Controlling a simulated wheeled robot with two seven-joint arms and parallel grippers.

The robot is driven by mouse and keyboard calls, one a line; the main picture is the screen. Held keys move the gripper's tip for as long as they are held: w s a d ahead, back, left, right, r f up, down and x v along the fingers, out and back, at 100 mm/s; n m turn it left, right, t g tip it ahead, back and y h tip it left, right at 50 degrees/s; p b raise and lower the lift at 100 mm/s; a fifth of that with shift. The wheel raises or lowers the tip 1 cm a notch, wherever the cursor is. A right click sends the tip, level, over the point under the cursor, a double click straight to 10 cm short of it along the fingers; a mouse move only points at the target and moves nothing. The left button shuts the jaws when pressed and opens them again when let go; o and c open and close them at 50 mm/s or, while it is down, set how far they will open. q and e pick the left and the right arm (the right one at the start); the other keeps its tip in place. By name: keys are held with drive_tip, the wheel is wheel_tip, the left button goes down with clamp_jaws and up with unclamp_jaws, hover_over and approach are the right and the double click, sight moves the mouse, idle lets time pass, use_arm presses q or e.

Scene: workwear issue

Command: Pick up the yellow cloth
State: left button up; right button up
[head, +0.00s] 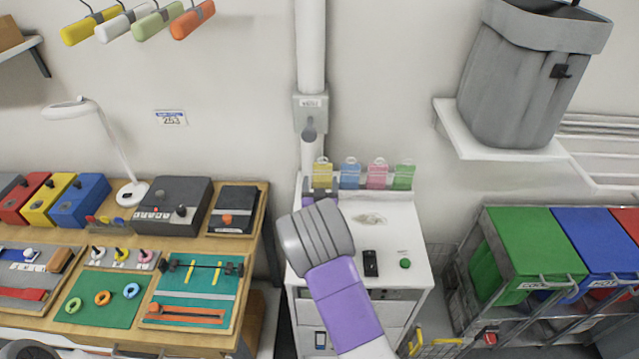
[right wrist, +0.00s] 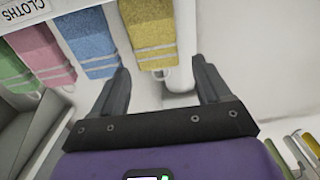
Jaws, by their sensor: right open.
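The yellow cloth (head: 323,172) hangs at the left end of a row of cloths at the back of the white cabinet. In the right wrist view the yellow cloth (right wrist: 148,32) hangs just beyond the fingertips, its lower end in line with the gap, nearer the left finger. My right gripper (right wrist: 160,72) is open with nothing between its fingers. In the head view the right gripper (head: 322,191) is just below the yellow cloth, partly hidden by my grey wrist. My left gripper is not in view.
Blue (head: 350,174), pink (head: 377,175) and green (head: 404,176) cloths hang to the right of the yellow one. A black device (head: 370,263) and a green button (head: 405,263) are on the white cabinet (head: 415,235). A vertical pipe (head: 310,50) runs down the wall behind.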

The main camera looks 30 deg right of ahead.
sight(323, 170)
drive_tip(key=shift+w+d+r, duration=0.15)
drive_tip(key=shift+w+d, duration=0.3)
drive_tip(key=shift+x, duration=3.05)
drive_tip(key=shift+s+d, duration=0.1)
drive_tip(key=shift+c, duration=0.2)
drive_tip(key=c, duration=0.6)
drive_tip(key=shift+r, duration=0.15)
